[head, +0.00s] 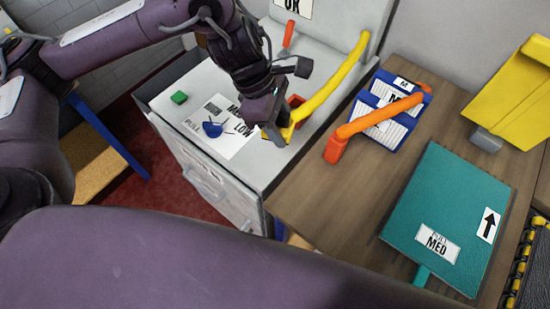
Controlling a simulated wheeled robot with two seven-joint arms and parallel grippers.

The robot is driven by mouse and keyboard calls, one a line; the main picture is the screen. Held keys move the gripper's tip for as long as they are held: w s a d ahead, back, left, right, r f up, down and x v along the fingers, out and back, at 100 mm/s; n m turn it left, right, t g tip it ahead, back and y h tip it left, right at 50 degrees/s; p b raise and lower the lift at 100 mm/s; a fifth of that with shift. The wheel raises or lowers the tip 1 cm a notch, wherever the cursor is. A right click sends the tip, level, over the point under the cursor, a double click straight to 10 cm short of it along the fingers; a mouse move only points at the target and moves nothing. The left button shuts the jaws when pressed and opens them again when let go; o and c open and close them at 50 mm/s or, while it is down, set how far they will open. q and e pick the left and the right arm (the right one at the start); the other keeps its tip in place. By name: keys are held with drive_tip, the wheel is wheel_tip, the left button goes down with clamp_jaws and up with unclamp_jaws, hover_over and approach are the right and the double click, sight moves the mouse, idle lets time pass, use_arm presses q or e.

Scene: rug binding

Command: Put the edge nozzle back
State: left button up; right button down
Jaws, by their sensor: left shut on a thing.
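My left gripper (279,133) is over the right part of the grey-white machine top (183,72). It is shut at the lower end of a long curved yellow bar (338,78), which rises from the jaws to the upper right. The jaws partly hide that end. An orange bar-shaped piece (380,115) lies tilted across a blue holder (405,137) with white labelled cards on the wooden table. No label names the edge nozzle, so I cannot tell for certain which piece it is. My right gripper is not in view.
A teal panel marked MED (450,205) lies on the wooden table (330,210), right of the machine. A yellow box-like thing (515,90) stands at the far right. A blue knob (212,129) and a green button (179,97) sit on the machine top.

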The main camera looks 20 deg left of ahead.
use_arm(q)
drive_tip(key=b, duration=0.1)
hover_over(279, 169)
wheel_tip(279, 169, down, 12)
drive_tip(key=shift+w+r, duration=0.1)
drive_tip(key=shift+r, duration=0.05)
drive_tip(key=shift+f, duration=2)
drive_tip(key=shift+f+b, duration=0.2)
drive_tip(key=shift+b, duration=0.3)
drive_tip(key=o, duration=1)
drive_tip(key=shift+c, duration=0.2)
drive_tip(key=shift+r, duration=0.1)
